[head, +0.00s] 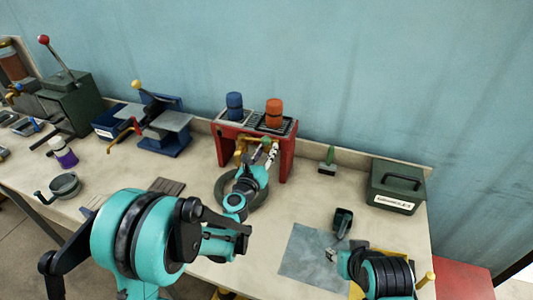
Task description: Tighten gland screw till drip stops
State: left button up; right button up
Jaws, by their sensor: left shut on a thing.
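A red stand (291,158) stands at the back middle of the bench. A brass tap (240,152) shows under its top, with a small green part (266,142) beside it. My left arm reaches in from the left, and my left gripper (269,156) is at the tap, shut on a small part there that I take to be the gland screw. The fingers and wrist hide most of it, and I cannot make out a drip. A dark round pan (257,199) lies below the wrist. My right gripper (333,256) is low at the right; its finger gap is unclear.
A blue container (234,104) and an orange one (273,112) stand on the red stand. A grey cloth (302,262) lies at front right near a dark green tool (342,221). A brush (328,160) and green box (395,186) are behind. A blue vise-like device (173,142) stands left.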

pick_arm(q)
jog(key=shift+m+b, duration=0.5)
jog(key=shift+m, duration=1.7)
jog(key=o, duration=1.1)
jog(key=shift+o, duration=0.2)
jog(key=v, duration=1.2)
